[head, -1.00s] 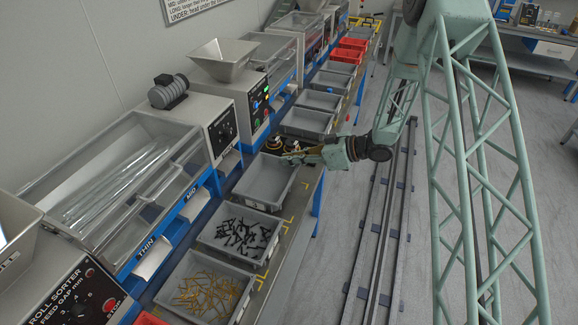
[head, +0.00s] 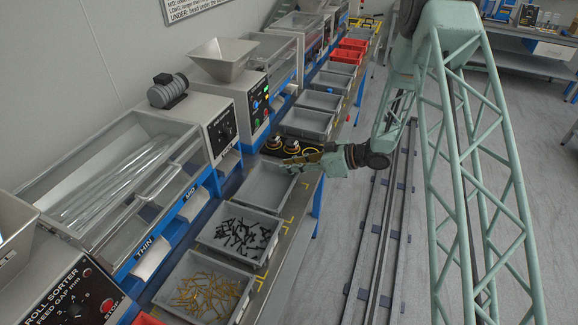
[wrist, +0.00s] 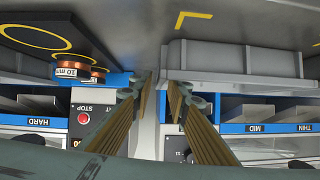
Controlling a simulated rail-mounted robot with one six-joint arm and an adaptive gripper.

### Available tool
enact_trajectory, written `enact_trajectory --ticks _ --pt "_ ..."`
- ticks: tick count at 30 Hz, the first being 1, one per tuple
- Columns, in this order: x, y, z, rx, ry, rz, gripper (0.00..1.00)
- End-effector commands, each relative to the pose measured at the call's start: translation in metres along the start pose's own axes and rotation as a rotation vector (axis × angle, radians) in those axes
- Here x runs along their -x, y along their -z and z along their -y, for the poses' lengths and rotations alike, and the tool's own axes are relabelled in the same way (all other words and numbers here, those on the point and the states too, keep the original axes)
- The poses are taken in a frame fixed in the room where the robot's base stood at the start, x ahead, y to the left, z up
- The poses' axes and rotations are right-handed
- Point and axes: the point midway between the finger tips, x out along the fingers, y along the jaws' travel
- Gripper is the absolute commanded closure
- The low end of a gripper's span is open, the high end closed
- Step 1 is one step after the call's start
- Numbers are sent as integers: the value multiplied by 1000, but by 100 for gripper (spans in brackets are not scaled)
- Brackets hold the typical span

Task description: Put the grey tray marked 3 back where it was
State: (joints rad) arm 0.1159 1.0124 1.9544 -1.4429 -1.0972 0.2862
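The grey tray (head: 262,190) stands empty on the bench in the head view, just beyond the tray of dark screws. No number on it can be read. In the wrist view its long outer wall (wrist: 240,62) lies just beyond and to the right of my fingertips. My gripper (head: 291,165) is at the tray's far right corner. In the wrist view the two brown fingers of my gripper (wrist: 160,82) stand apart with a narrow gap, and I see nothing held between them.
A tray of dark screws (head: 218,248) and a tray of brass screws (head: 178,306) stand nearer. A black pad (head: 312,151) with copper-coloured ringed pieces lies just beyond the grey tray. More grey trays (head: 306,122) and red trays (head: 347,56) line the bench. Sorter machines border the left.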

Motion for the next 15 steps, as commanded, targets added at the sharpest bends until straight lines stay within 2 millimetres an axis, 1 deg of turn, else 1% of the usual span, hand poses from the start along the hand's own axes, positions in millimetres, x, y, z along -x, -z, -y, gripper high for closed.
enact_trajectory --ticks 15 --pt "2 3 0 0 0 0 81"
